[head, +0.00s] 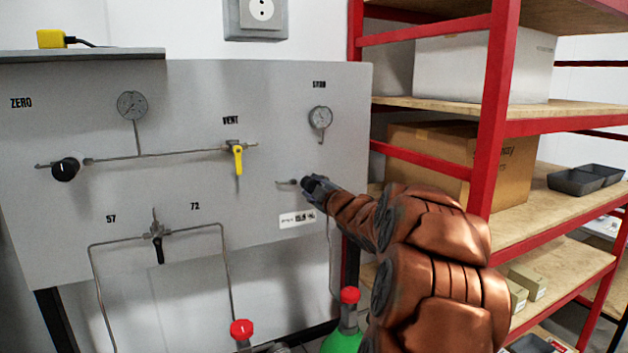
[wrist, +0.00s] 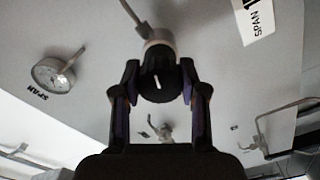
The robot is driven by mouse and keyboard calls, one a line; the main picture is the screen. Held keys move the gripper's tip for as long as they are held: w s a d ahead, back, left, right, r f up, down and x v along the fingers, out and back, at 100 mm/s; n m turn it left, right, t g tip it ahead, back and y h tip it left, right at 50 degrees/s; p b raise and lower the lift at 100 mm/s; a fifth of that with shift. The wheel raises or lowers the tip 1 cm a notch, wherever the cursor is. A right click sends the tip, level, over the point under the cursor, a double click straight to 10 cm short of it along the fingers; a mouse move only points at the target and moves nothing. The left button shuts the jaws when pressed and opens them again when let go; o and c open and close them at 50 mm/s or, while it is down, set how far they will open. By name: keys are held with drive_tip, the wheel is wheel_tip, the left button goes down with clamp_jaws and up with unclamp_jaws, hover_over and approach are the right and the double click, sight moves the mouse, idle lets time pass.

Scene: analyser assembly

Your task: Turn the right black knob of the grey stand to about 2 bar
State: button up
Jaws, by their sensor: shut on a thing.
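The grey stand (head: 270,90) is an upright panel at the left and middle of the head view. Its right black knob (wrist: 161,84) has a white pointer mark and sits between my two fingers in the wrist view. My gripper (head: 313,188) is shut on it, one finger on each side. In the head view my gripper largely hides this knob. The right pressure gauge (head: 320,118) is above the knob and also shows in the wrist view (wrist: 53,73). Its needle is too small to read.
The left black knob (head: 66,168), a left gauge (head: 132,105) and a yellow valve handle (head: 238,160) are on the same panel. A red-framed shelf (head: 490,120) with boxes stands close at the right. Red-capped bottles (head: 349,296) stand below the panel.

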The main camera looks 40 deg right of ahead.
drive_tip(key=m+p, duration=0.2)
drive_tip(key=m, duration=0.1)
drive_tip(key=shift+r+m, duration=0.15)
drive_tip(key=shift+m, duration=0.25)
drive_tip(key=shift+f+m+p, duration=0.15)
drive_tip(key=shift+m+p, duration=0.6)
drive_tip(key=shift+m, duration=0.35)
drive_tip(key=shift+f+m+p, duration=0.1)
drive_tip(key=shift+m+p, duration=0.6)
drive_tip(key=shift+m, duration=0.4)
drive_tip(key=shift+a, duration=0.1)
drive_tip(key=o, duration=1.1)
drive_tip(key=shift+o, duration=0.2)
drive_tip(key=v, duration=1.2)
drive_tip(key=shift+w, duration=0.1)
